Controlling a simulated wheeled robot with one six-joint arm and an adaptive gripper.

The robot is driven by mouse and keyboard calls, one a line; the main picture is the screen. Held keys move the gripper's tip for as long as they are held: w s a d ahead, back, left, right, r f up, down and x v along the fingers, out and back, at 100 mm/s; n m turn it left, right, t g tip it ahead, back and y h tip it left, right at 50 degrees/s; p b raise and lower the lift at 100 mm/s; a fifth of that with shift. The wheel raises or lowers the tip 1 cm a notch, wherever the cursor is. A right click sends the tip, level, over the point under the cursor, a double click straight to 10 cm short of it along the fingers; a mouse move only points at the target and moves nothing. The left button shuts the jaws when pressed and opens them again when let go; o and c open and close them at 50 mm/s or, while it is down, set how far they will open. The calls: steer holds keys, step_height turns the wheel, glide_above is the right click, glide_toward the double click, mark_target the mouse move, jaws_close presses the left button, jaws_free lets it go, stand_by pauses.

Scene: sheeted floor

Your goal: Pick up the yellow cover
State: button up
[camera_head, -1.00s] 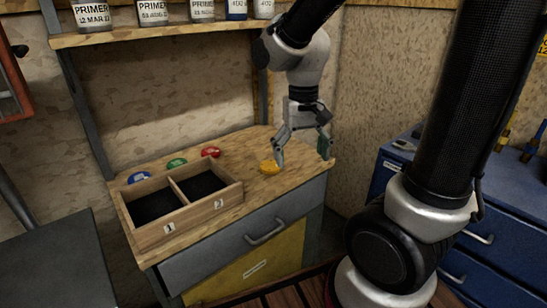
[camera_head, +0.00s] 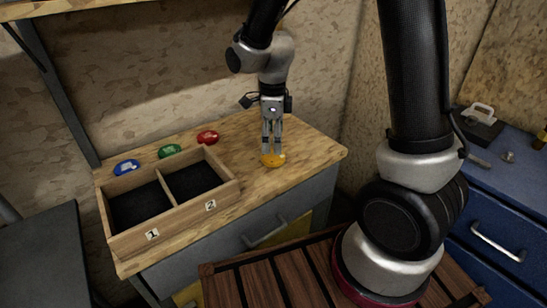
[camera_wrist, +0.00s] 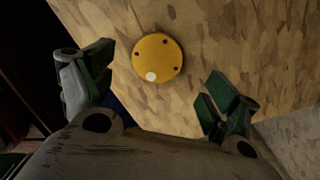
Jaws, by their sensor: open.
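The yellow cover (camera_head: 265,160) is a small round disc lying on the wooden workbench top, right of the two-part box. In the wrist view the yellow cover (camera_wrist: 158,50) shows as a flat disc with small dark holes and one pale round spot near its edge. My gripper (camera_head: 272,150) points down just above the cover, partly in front of it in the head view. In the wrist view my gripper (camera_wrist: 160,80) is open and empty, its green-padded fingers apart to either side, with the cover between and slightly beyond them.
A wooden box (camera_head: 178,218) with compartments marked 1 and 2 stands on the bench. Blue (camera_head: 127,167), green (camera_head: 170,151) and red (camera_head: 207,137) covers lie behind it. The bench top (camera_head: 310,150) right of the gripper is clear. A blue cabinet (camera_head: 510,205) stands right.

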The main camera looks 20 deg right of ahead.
mark_target(273, 155)
steer(key=f, duration=0.5)
steer(key=shift+s, duration=0.2)
steer(key=shift+c, duration=0.2)
steer(key=c, duration=1.2)
